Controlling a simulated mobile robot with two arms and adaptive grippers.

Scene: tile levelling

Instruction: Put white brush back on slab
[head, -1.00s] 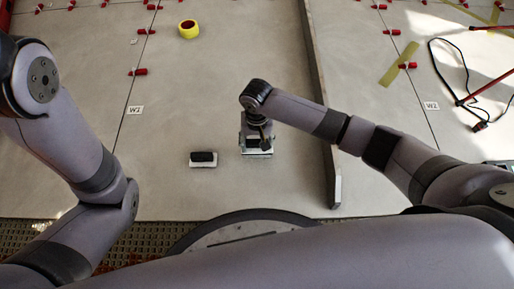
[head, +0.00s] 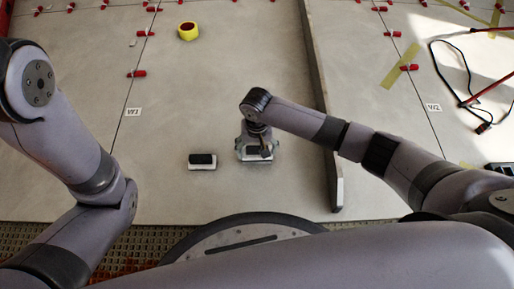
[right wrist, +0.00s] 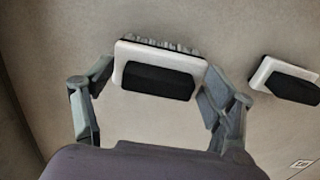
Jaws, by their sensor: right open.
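A white brush (right wrist: 158,70) with a black grip and pale bristles along one edge shows in the right wrist view. My right gripper (right wrist: 150,108) is open, with one finger on each side of the brush. The right finger is close to the brush's end; I cannot tell if it touches. In the head view, my right gripper (head: 256,150) is low over the grey slab (head: 220,90) and mostly hides this brush. The brush appears to be at the slab surface. My left arm shows at the left, but its gripper is out of view.
A similar white block with a black top (head: 202,161) lies on the slab just left of the right gripper. A long grey bar (head: 318,100) stands to the right. The slab between is clear.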

